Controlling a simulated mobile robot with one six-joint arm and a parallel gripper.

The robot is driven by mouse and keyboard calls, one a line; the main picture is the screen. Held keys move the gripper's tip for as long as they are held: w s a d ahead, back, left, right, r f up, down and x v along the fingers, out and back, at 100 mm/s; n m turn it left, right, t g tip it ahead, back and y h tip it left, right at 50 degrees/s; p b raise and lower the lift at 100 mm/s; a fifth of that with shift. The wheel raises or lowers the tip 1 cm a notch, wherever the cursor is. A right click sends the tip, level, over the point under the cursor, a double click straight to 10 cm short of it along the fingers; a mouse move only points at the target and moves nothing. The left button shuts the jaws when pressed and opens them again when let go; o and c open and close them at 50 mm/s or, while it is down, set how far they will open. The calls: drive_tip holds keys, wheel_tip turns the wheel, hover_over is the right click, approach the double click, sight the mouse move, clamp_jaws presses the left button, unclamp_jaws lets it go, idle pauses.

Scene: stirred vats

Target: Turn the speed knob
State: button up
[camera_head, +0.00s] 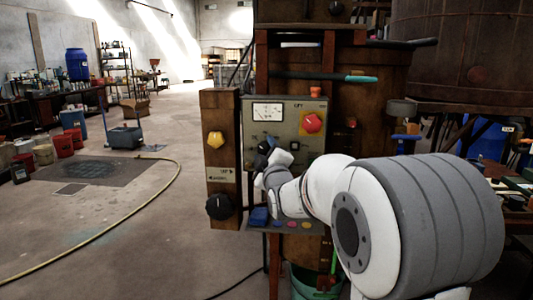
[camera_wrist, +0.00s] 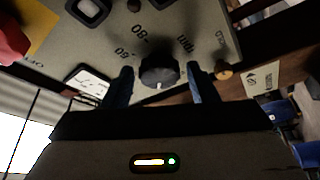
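The speed knob (camera_wrist: 160,70) is round and black with a white mark at its edge. It sits on a grey-beige panel (camera_wrist: 200,20) marked "rpm", "60" and "80". In the wrist view my gripper (camera_wrist: 162,88) is open, with one dark blue finger on each side of the knob. Narrow gaps show between the fingers and the knob, so it looks unclamped. In the head view my gripper (camera_head: 264,157) is at the front of the panel (camera_head: 285,105), below the gauge, and mostly hides the knob.
A red knob on a yellow plate (camera_head: 312,123) is at the panel's upper right. A white gauge (camera_head: 267,112) is above my gripper. A wooden post on the left carries a yellow knob (camera_head: 215,139) and a black knob (camera_head: 220,206). Open floor lies left.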

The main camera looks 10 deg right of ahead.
drive_tip(key=shift+o, duration=0.5)
drive_tip(key=shift+s, duration=0.1)
drive_tip(key=s+f, duration=0.1)
drive_tip(key=s, duration=0.6)
drive_tip(key=shift+s+f, duration=0.25)
drive_tip(key=shift+f, duration=0.05)
drive_tip(key=shift+d, duration=0.1)
drive_tip(key=s+f+m+g+p, duration=0.2)
drive_tip(key=s+m+g+p, duration=0.4)
drive_tip(key=s, duration=0.9)
drive_tip(key=s+f+m+g+p, duration=0.1)
drive_tip(key=s+m+g+p, duration=0.5)
drive_tip(key=s+g+p, duration=0.4)
drive_tip(key=s+g, duration=0.1)
drive_tip(key=s, duration=0.4)
drive_tip(key=shift+a+f+m+g+h, duration=0.2)
drive_tip(key=shift+f+m+g+h, duration=0.1)
drive_tip(key=shift+f+h, duration=0.1)
